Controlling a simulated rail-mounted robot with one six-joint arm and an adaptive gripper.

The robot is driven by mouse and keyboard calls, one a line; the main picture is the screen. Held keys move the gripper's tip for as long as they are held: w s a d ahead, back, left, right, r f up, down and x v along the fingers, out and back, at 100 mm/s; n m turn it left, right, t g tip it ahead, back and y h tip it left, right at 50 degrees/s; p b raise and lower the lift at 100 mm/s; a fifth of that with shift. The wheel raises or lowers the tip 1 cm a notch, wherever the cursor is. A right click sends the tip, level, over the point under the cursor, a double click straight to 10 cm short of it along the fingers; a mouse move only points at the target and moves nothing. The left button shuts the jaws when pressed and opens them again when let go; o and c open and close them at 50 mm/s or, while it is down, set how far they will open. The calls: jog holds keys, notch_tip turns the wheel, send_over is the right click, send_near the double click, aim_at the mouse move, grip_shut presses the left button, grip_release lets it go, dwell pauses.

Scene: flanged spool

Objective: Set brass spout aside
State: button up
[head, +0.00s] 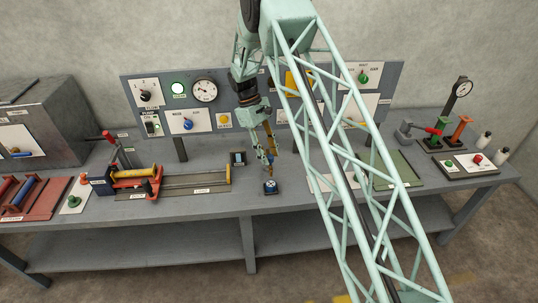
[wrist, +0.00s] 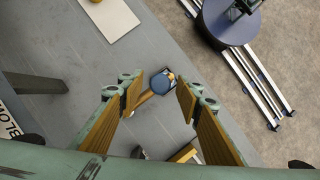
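My gripper (wrist: 157,92) is open, with its two tan-padded fingers spread apart and pointing down at the bench. It also shows in the head view (head: 268,164), just above a small dark block with a blue round top (head: 270,187). In the wrist view this blue round part (wrist: 163,81) lies between and beyond the fingertips. A narrow brass-coloured bar (wrist: 143,99) sticks out from it toward the left finger; it may be the brass spout. I cannot tell whether the bar is joined to the blue part. No contact with the fingers is visible.
A pale mat (wrist: 98,25) lies to the right. A control panel (head: 205,119) stands behind.

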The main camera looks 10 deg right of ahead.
jog(key=shift+c, duration=0.3)
grip_shut()
